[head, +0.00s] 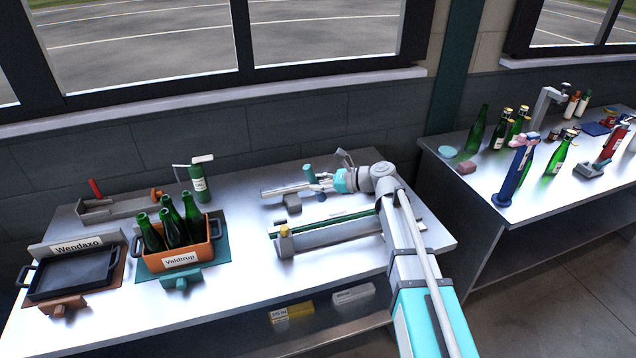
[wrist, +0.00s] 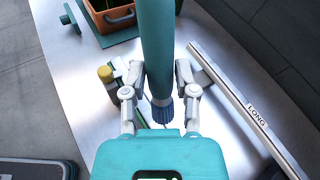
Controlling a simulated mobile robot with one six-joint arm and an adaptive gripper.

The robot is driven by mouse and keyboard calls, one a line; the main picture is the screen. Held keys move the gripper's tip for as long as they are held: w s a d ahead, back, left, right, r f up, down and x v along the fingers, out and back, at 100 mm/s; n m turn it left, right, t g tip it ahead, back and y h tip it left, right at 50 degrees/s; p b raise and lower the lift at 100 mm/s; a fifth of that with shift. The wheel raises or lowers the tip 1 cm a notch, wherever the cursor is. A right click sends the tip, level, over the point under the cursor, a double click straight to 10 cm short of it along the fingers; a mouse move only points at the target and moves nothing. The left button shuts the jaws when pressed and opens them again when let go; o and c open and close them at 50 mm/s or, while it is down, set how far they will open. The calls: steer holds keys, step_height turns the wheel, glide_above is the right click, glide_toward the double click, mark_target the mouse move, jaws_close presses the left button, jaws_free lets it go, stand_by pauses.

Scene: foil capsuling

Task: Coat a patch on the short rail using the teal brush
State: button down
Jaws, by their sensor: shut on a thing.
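My gripper (head: 326,183) is shut on the teal brush (head: 309,174) above the metal bench. In the wrist view the brush handle (wrist: 156,45) stands between the fingers (wrist: 158,98), with its ribbed blue lower end (wrist: 162,112) just below them. The bristles are not clearly visible. A pale rail marked "LONG" (wrist: 257,117) lies to the right of the brush in the wrist view. No label for the short rail is readable, and I cannot tell which piece it is. A grey fixture with a green strip (head: 331,237) lies in front of my gripper in the head view.
An orange crate (head: 181,258) of green bottles stands left of the fixture, beside a black tray (head: 70,284). A yellow-topped part (head: 285,231) sits at the fixture's left end. A grey block (head: 292,203) lies near my gripper. Bare bench (head: 243,227) shows between crate and fixture.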

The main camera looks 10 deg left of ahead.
steer(key=shift+r+p, duration=0.3)
steer(key=shift+r, duration=0.05)
steer(key=shift+f, duration=0.1)
stand_by(0.5)
